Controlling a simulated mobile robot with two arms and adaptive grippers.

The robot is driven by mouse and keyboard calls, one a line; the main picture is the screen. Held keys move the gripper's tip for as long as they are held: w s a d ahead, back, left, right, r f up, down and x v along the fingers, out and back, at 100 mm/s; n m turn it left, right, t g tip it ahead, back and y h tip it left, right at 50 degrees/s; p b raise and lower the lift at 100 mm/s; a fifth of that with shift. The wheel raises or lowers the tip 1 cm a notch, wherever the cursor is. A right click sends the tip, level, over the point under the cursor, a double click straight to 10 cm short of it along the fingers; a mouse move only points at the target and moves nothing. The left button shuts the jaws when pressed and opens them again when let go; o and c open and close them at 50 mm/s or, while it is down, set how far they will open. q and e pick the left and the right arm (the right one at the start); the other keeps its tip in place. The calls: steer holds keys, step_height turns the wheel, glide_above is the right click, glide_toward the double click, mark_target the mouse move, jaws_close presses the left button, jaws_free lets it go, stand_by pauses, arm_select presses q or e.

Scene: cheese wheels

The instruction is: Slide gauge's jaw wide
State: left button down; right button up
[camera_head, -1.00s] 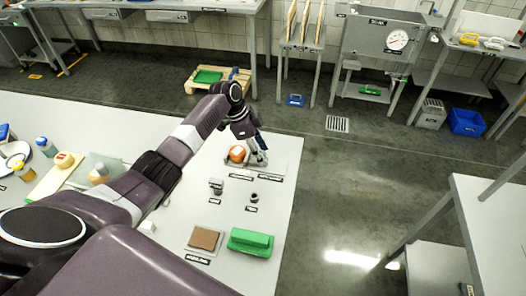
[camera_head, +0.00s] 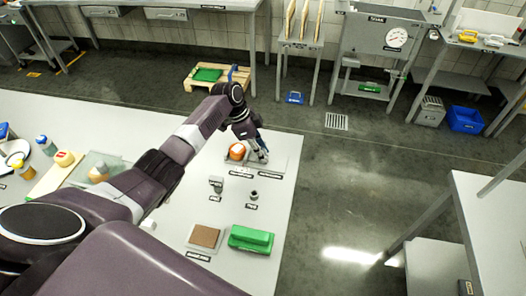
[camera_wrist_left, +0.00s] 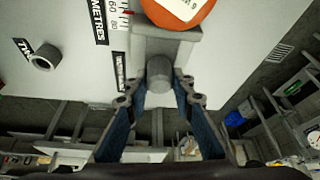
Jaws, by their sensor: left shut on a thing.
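The gauge (camera_head: 228,162) lies on the white table near its far right corner. An orange-red cheese wheel (camera_head: 237,151) with a pale label sits on it and also shows at the top of the left wrist view (camera_wrist_left: 180,8). The gauge's movable jaw (camera_wrist_left: 165,45) is a grey block with a round knob (camera_wrist_left: 158,72), beside a printed scale (camera_wrist_left: 121,12). My left gripper (camera_head: 263,157) is right of the cheese. In the left wrist view its fingers (camera_wrist_left: 158,85) are shut on the knob from both sides. My right gripper is not in view.
Two small dark metal pieces (camera_head: 253,194) (camera_head: 216,185) stand nearer on the table. A brown square block (camera_head: 205,236) and a green box (camera_head: 251,239) lie at the near edge. Bare table surrounds the gauge, with the table's right edge close by.

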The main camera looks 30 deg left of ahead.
arm_select(q)
steer(key=shift+w+d, duration=0.2)
steer(key=shift+d, duration=0.5)
steer(key=shift+w+d, duration=0.15)
steer(key=shift+d, duration=0.55)
steer(key=c, duration=1.7)
jaws_free()
steer(key=shift+d, duration=0.1)
steer(key=shift+o, duration=0.2)
steer(key=shift+a+r, duration=0.25)
steer(key=shift+r, duration=0.05)
steer(key=v, duration=1.1)
steer(key=shift+r, duration=0.2)
steer(key=shift+f, duration=0.1)
